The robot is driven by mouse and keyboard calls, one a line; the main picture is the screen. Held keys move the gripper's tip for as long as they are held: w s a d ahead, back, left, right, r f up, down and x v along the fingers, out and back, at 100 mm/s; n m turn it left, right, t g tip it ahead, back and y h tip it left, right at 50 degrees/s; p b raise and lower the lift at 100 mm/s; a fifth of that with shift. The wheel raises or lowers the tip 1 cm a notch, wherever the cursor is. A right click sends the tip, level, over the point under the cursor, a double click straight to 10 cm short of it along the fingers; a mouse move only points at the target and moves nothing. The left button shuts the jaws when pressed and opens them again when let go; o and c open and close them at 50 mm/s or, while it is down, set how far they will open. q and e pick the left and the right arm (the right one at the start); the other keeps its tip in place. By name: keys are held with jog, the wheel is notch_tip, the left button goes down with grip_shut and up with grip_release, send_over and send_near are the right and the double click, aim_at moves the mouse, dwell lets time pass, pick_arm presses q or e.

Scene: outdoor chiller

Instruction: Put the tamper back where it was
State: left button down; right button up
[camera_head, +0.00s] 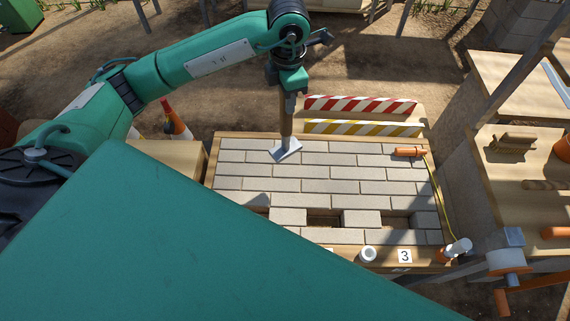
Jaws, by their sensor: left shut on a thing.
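The tamper (286,151) has a brown upright handle and a flat pale metal foot. My left gripper (287,88) is shut on the upper part of its handle. The tamper hangs nearly upright over the far left part of the paved panel (329,171). Its foot is at or just above the pavers; I cannot tell whether it touches. My right gripper is not in view.
The panel has open gaps (324,218) near its front. Red-striped (360,104) and yellow-striped boards (362,128) stand behind it. An orange-handled tool (408,152) with a yellow cord lies at its right. A wooden bench (535,180) with tools stands at right.

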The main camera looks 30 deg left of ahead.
pick_arm(q)
jog(key=w+a+r+n, duration=0.1)
jog(key=w+r+n, duration=0.1)
jog(key=n, duration=1)
jog(key=w+a+r+n, duration=0.2)
jog(key=n, duration=1)
notch_tip(320, 180, down, 20)
jog(key=p, duration=0.2)
jog(key=shift+d+r+p, duration=0.25)
jog(key=shift+p, duration=0.05)
jog(key=shift+s+f, duration=0.1)
jog(key=c, duration=1.1)
grip_release()
jog(key=shift+s+f, duration=0.1)
jog(key=shift+o, duration=0.2)
